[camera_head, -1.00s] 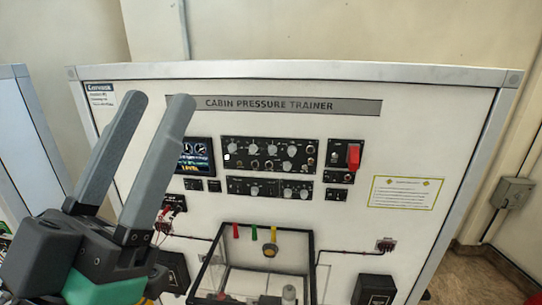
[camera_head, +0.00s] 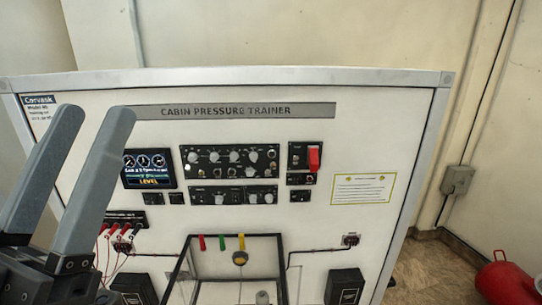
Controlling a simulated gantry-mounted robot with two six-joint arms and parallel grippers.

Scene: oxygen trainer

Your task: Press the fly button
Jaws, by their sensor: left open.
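The cabin pressure trainer panel (camera_head: 380,130) stands upright in front of me. It carries a dark knob module (camera_head: 230,158), a smaller module below it (camera_head: 232,195), and a small lit display (camera_head: 149,168). A switch module with a red guard (camera_head: 314,158) sits to their right. Small dark buttons (camera_head: 177,198) are under the display. The lettering is too small to tell which one is the fly button. My left gripper (camera_head: 95,120) is open and empty, at the left in front of the panel. My right gripper is not in view.
A clear box (camera_head: 240,262) with red, green and yellow pieces on top juts out at the lower middle. Red plugs and wires (camera_head: 122,230) are at the lower left. Dark boxes (camera_head: 344,287) flank the clear box.

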